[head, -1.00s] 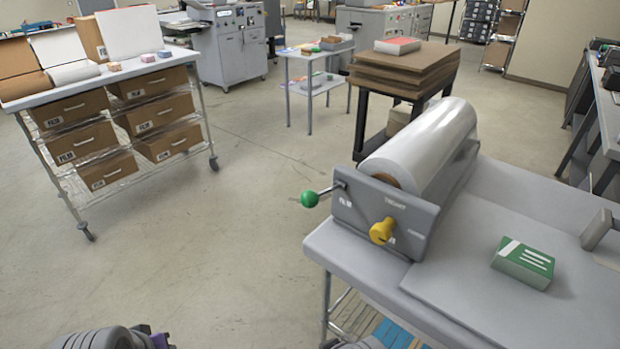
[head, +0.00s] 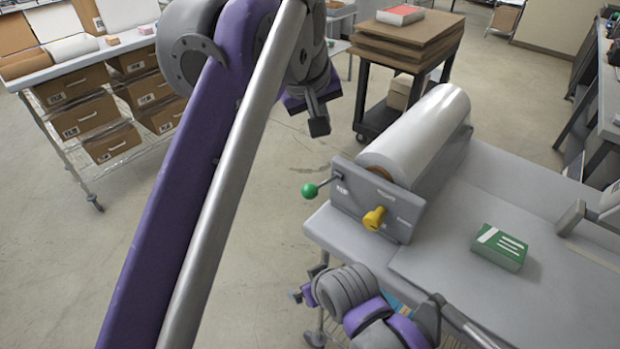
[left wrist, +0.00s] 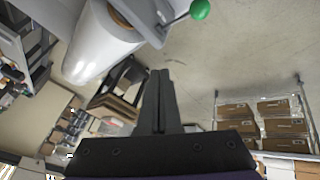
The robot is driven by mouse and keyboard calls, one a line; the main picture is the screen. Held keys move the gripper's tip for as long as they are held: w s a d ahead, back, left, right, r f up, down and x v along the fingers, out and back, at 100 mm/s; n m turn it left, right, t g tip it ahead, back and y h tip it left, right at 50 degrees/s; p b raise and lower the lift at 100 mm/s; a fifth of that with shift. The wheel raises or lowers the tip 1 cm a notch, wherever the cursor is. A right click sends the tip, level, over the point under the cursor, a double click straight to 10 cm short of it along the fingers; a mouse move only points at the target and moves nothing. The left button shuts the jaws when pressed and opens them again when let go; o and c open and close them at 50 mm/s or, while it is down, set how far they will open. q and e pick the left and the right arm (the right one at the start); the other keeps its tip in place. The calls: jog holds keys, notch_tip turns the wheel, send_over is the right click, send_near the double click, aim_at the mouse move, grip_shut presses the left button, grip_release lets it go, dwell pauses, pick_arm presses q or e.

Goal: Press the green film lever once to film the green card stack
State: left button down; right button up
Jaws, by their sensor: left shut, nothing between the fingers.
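The green film lever (head: 310,190), a green ball on a thin rod, sticks out left from the grey end plate of the film roller. It also shows at the top of the left wrist view (left wrist: 200,9). The green card stack (head: 499,247) lies on the table right of the roller, with a white stripe and lines. My left gripper (head: 319,127) hangs above and beyond the lever, apart from it. In the left wrist view its fingers (left wrist: 161,75) are together and empty. My right arm is at the bottom by the table's front edge; its fingers are not clear.
A yellow knob (head: 374,218) sits on the same plate, right of the lever. The white film roll (head: 420,135) is behind it. A cart with brown boards (head: 410,42) stands beyond. A rack of film boxes (head: 88,115) is at left. Open floor lies left of the table.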

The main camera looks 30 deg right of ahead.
pick_arm(q)
jog(key=shift+s+f, duration=0.1)
jog(key=shift+s, duration=0.05)
pick_arm(e)
jog(key=shift+s+f, duration=0.1)
jog(key=shift+s, duration=0.1)
pick_arm(q)
jog(key=b, duration=0.1)
send_over(312, 186)
jog(key=d, duration=0.1)
jog(key=f, duration=0.4)
jog(key=shift+w+d+f, duration=0.1)
jog(key=shift+w+f, duration=0.25)
jog(key=shift+w, duration=0.05)
jog(key=shift+s+a+f+b, duration=0.15)
jog(key=shift+s+f+b, duration=0.15)
jog(key=shift+f+b, duration=0.3)
jog(key=shift+s+a+f+b, duration=0.15)
jog(key=shift+s+f+b, duration=0.15)
jog(key=shift+f+b, duration=0.3)
jog(key=shift+a+f, duration=0.1)
jog(key=shift+f, duration=0.2)
jog(key=shift+w+a+f, duration=0.15)
jog(key=shift+w+f, duration=0.15)
jog(key=shift+f, duration=0.1)
pick_arm(e)
notch_tip(312, 186, down, 6)
jog(key=s, duration=0.3)
jog(key=shift+g, duration=0.4)
